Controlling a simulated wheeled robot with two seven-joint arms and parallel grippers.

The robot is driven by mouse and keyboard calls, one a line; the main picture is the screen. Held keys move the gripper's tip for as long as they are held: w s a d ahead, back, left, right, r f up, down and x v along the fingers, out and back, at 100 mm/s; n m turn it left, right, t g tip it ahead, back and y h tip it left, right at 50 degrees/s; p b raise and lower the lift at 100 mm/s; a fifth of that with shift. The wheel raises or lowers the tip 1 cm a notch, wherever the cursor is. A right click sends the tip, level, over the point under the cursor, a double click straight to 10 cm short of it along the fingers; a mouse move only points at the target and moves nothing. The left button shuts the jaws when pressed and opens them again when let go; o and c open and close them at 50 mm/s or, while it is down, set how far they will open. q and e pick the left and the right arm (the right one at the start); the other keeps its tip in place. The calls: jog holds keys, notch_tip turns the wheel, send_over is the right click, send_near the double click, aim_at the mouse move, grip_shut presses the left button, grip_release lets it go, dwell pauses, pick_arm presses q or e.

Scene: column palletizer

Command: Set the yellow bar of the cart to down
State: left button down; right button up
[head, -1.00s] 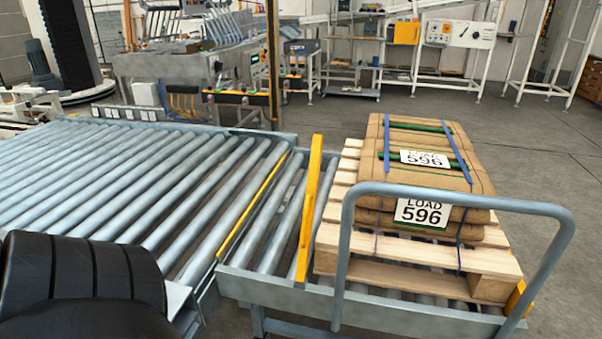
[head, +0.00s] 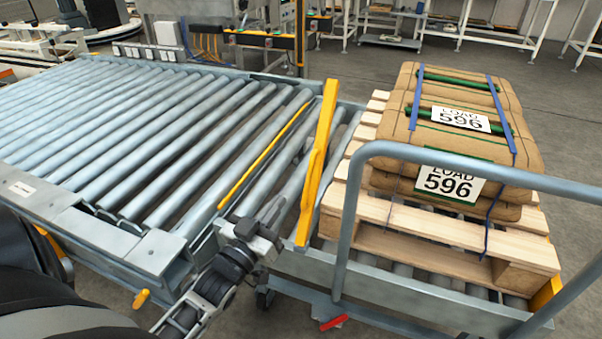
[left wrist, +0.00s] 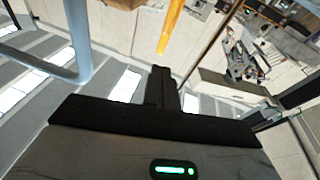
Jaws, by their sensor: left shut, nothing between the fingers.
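The cart (head: 420,307) stands at the end of the roller conveyor. Its yellow bar (head: 318,150) stands up, slightly tilted, at the cart's conveyor-side end. It also shows in the left wrist view (left wrist: 172,25), beyond the fingertips. My left gripper (head: 276,210) is shut and empty, just left of the bar's lower part. Its closed dark fingers show in the left wrist view (left wrist: 162,85). I cannot tell whether they touch the bar. My right gripper is out of view.
A wooden pallet (head: 430,225) with strapped brown sacks (head: 450,120) rests on the cart. The grey push handle (head: 345,220) rises at the front. The roller conveyor (head: 130,130) fills the left, with a yellow strip (head: 265,155) near its end. A red pedal (head: 333,322) is low under the cart.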

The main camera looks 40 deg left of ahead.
pick_arm(q)
jog(key=x, duration=0.4)
jog(key=f+x, duration=0.1)
jog(key=x, duration=0.8)
jog(key=shift+w+a+f, duration=0.25)
jog(key=shift+a+f, duration=0.05)
jog(key=shift+p, duration=0.3)
